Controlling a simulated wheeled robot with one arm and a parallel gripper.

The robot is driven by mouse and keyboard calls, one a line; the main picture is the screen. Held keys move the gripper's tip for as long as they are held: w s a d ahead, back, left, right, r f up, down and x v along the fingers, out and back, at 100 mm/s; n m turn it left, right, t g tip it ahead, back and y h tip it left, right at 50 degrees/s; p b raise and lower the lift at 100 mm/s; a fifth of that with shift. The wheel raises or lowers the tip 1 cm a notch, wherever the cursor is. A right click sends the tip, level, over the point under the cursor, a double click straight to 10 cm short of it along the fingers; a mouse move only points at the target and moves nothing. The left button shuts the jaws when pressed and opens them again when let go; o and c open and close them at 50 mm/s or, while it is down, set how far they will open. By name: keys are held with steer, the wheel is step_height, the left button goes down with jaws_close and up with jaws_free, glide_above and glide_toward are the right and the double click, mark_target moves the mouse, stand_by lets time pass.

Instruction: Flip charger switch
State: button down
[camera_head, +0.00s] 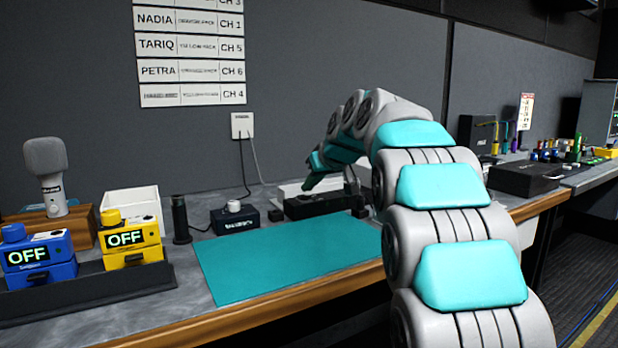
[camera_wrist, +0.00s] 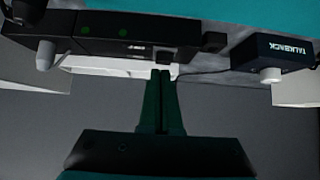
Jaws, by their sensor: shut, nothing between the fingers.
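The charger (camera_head: 320,205), a long black box, stands behind the teal mat, partly hidden by my arm. In the wrist view, which is upside down, the charger (camera_wrist: 105,40) shows two green lights and a small white label. A small dark block (camera_wrist: 165,57) juts from its edge beside the label; I cannot tell whether it is the switch or how it is set. My gripper (camera_wrist: 161,73) is shut and empty, its fingertips very close to this block; contact is unclear.
A talkback box (camera_head: 235,216) with a pale knob stands left of the charger. The teal mat (camera_head: 290,255) is clear. Blue (camera_head: 38,256) and yellow (camera_head: 130,238) packs reading OFF sit at the left.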

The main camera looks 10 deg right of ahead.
steer(key=shift+s+f, duration=0.1)
steer(key=shift+f, duration=0.1)
stand_by(0.3)
steer(key=shift+s+f+b, duration=0.1)
steer(key=shift+f+b, duration=0.35)
steer(key=shift+b, duration=0.6)
steer(key=b, duration=0.2)
steer(key=f+t+b, duration=0.1)
steer(key=b, duration=0.1)
steer(key=shift+s+d+y, duration=0.1)
steer(key=shift+s+y, duration=0.2)
steer(key=shift+d+r+t, duration=0.1)
steer(key=shift+r+t, duration=0.2)
steer(key=shift+r, duration=0.3)
steer(key=shift+r+p, duration=0.5)
steer(key=shift+r, duration=0.1)
